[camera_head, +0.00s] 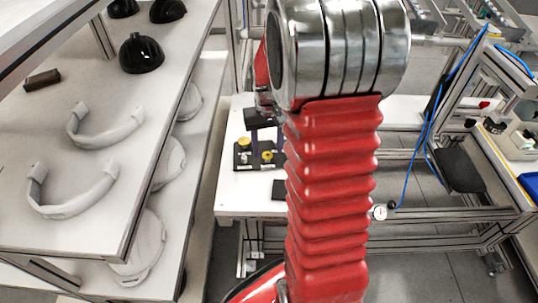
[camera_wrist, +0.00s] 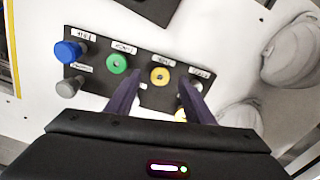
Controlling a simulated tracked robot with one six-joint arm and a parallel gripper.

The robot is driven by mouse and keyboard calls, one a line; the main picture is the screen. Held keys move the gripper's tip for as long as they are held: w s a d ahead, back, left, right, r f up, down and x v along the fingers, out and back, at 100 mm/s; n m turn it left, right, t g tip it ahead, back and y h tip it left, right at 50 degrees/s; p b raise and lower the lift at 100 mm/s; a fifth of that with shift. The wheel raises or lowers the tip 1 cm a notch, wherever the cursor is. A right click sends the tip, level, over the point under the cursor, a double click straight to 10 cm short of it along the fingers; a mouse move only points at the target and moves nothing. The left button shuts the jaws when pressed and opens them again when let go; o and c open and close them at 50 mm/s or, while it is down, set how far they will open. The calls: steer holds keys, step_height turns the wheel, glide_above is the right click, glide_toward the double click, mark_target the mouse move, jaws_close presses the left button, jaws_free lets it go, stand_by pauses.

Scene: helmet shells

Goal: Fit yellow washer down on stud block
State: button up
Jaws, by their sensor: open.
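The dark stud block (camera_wrist: 95,72) lies in the wrist view with white labels and coloured round pieces. A yellow ring-shaped piece, likely the yellow washer (camera_wrist: 160,76), sits on it, with a dark centre. My gripper (camera_wrist: 161,79) is open, its two purple fingertips either side of this piece; whether they touch it I cannot tell. In the head view, the block (camera_head: 243,159) is on the white table below my gripper (camera_head: 266,138), partly hidden by my arm.
In the head view, a shelf (camera_head: 100,165) with helmet shells is at left. A blue cable (camera_head: 428,125) hangs at right.

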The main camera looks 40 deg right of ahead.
steer(key=shift+f, duration=0.7)
steer(key=shift+f, duration=0.25)
stand_by(0.5)
steer(key=shift+c, duration=0.6)
steer(key=c, duration=1)
steer(key=shift+r, duration=0.15)
step_height(320, 180, up, 10)
steer(key=shift+r, duration=0.15)
